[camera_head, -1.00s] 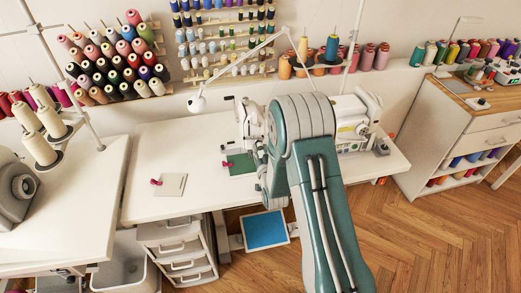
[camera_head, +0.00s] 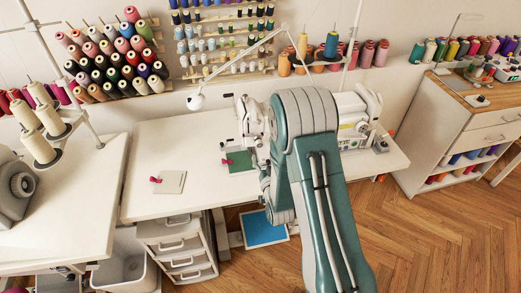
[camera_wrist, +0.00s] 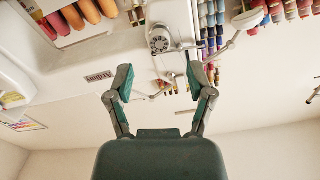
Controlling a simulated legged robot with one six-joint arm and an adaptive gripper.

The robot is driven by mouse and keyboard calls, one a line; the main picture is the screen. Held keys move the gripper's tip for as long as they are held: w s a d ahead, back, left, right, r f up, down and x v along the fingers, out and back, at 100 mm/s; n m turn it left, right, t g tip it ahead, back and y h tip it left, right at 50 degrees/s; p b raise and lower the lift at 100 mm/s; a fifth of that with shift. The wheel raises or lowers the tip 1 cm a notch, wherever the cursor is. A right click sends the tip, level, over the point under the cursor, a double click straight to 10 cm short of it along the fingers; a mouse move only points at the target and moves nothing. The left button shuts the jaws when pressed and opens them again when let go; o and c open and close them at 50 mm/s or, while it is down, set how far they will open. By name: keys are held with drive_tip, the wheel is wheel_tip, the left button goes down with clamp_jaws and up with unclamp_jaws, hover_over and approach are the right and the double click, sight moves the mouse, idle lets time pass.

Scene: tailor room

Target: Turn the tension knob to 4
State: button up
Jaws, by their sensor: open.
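The white sewing machine (camera_head: 352,122) stands on the white table, partly hidden behind my arm in the head view. In the wrist view, its white body (camera_wrist: 95,65) fills the upper left, and the picture is turned over. In the head view my gripper is hidden behind my arm.
A jointed lamp (camera_head: 196,101) reaches over the table. Thread cones (camera_head: 332,46) stand behind the machine. A green cloth (camera_head: 238,162) lies at the machine's needle end. The white table (camera_head: 150,150) is mostly clear on the left, apart from a small pad (camera_head: 171,182).

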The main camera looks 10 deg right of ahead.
drive_tip(key=s, duration=0.6)
idle(0.3)
wheel_tip(320, 180, up, 14)
drive_tip(key=s+n+g, duration=0.1)
drive_tip(key=g, duration=0.5)
drive_tip(key=s+r+g, duration=0.3)
drive_tip(key=s+r, duration=0.1)
drive_tip(key=s, duration=0.7)
drive_tip(key=s+r+n+g, duration=0.1)
drive_tip(key=s+r+g, duration=0.2)
drive_tip(key=s, duration=0.9)
wheel_tip(320, 180, up, 2)
drive_tip(key=shift+r+n, duration=0.25)
drive_tip(key=shift+n, duration=0.05)
